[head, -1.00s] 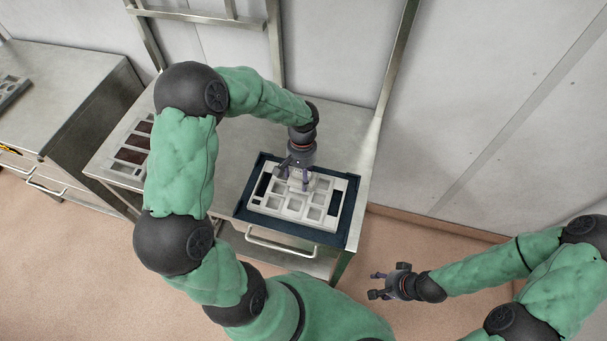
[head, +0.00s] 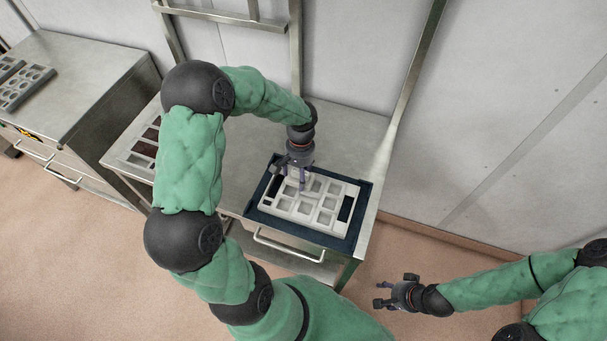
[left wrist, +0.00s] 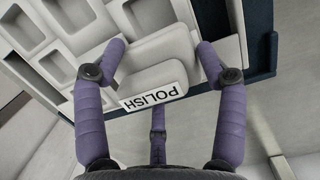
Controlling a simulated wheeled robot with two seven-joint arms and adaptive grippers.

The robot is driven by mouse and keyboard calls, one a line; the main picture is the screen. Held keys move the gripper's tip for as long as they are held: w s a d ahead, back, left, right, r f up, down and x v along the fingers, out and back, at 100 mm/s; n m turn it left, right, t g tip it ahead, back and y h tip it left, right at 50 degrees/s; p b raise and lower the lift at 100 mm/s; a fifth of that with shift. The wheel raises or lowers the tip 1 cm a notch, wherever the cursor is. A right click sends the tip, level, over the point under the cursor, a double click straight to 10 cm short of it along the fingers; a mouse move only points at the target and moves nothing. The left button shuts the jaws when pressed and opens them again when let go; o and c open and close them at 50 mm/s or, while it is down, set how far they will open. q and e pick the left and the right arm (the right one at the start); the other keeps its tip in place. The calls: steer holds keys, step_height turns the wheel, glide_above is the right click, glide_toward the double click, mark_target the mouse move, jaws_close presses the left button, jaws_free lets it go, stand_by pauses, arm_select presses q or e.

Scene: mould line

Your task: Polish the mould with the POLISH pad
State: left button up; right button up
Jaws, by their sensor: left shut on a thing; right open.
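The mould (head: 312,199) is a pale grey plate with rows of squarish cavities. It lies in a dark blue tray (head: 337,238) on the metal bench. The POLISH pad (left wrist: 156,78) is a pale grey block with a white label, held between the purple fingers of my left gripper (head: 300,180), which also shows in the left wrist view (left wrist: 158,62). The pad is over the mould's rear left part and appears to be on its surface; exact contact is unclear. My right gripper (head: 386,293) is open and empty, right of the bench.
Another mould with dark brown filling (head: 143,150) lies on the bench's left part, partly hidden by my left arm. A metal cabinet (head: 85,85) at the far left carries a grey mould with round cavities (head: 30,88). The wall is behind the bench.

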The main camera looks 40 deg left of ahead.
mark_target(322, 189)
arm_select(q)
steer(key=shift+s+a, duration=0.25)
steer(key=shift+a, duration=0.3)
steer(key=shift+d, duration=0.15)
steer(key=shift+w+d+r, duration=0.1)
steer(key=shift+w+d, duration=0.15)
steer(key=shift+d, duration=0.4)
steer(key=shift+w+d, duration=0.25)
steer(key=shift+d, duration=0.4)
steer(key=shift+d, duration=0.1)
steer(key=shift+w+d+f+b, duration=0.1)
steer(key=shift+w+d, duration=0.1)
steer(key=shift+d, duration=0.75)
steer(key=shift+w+d+f+b, duration=0.15)
steer(key=shift+w+d, duration=0.1)
steer(key=shift+d, duration=0.75)
steer(key=shift+w+d+b, duration=0.1)
steer(key=shift+w+d, duration=0.1)
steer(key=shift+d, duration=0.75)
steer(key=shift+w+d+r, duration=0.1)
steer(key=shift+w+d, duration=0.1)
steer(key=shift+d, duration=0.5)
steer(key=shift+w+d, duration=0.15)
steer(key=shift+d, duration=0.5)
steer(key=shift+a, duration=0.15)
